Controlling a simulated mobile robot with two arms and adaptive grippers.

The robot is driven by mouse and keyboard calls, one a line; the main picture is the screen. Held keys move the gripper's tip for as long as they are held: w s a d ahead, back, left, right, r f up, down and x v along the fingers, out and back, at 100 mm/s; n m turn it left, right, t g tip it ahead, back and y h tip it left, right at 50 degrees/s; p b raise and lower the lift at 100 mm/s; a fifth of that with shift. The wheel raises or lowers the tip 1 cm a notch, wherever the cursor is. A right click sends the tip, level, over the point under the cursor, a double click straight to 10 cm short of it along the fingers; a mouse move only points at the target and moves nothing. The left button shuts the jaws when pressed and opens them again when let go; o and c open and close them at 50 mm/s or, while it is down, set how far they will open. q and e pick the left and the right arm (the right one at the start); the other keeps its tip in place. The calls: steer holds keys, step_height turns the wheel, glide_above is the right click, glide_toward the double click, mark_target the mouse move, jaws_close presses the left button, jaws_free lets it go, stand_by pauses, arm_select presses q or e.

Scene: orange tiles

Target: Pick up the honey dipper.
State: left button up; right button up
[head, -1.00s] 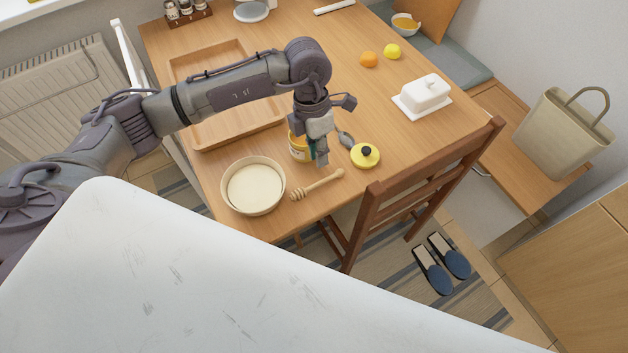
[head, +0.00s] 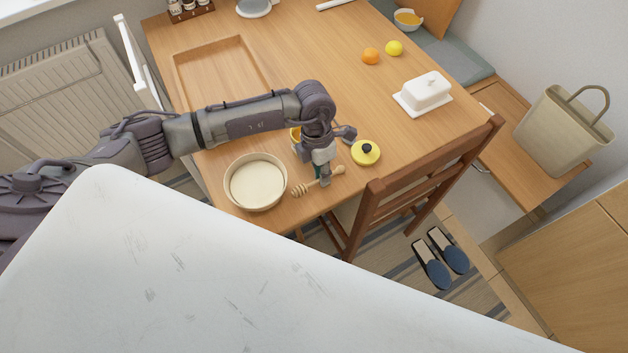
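The honey dipper (head: 301,189) is pale wood and lies on the table near its front edge, its ridged head at the left and its handle (head: 339,171) at the right. My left gripper (head: 325,182) points down over the middle of the dipper and hides part of it. The fingers overlap the handle in the picture; I cannot tell whether they touch it or how far they are parted. My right gripper is not in view.
A cream bowl (head: 283,200) stands just left of the dipper. A wooden chair (head: 372,205) is close in front. A tray (head: 262,62) lies behind my arm.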

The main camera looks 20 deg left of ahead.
arm_select(q)
jaws_close()
step_height(320, 180, up, 10)
steer(key=b, duration=0.1)
stand_by(0.4)
stand_by(0.3)
step_height(320, 180, up, 5)
steer(key=m+y, duration=0.3)
steer(key=m, duration=1.2)
glide_above(312, 186)
steer(key=s+a+r+m, duration=0.1)
steer(key=m, duration=0.3)
steer(key=s+a+r+m, duration=0.1)
steer(key=m, duration=0.4)
steer(key=s+a+r+m+t+y, duration=0.1)
steer(key=m, duration=0.3)
steer(key=shift+s+m, duration=0.3)
steer(key=shift+s, duration=0.05)
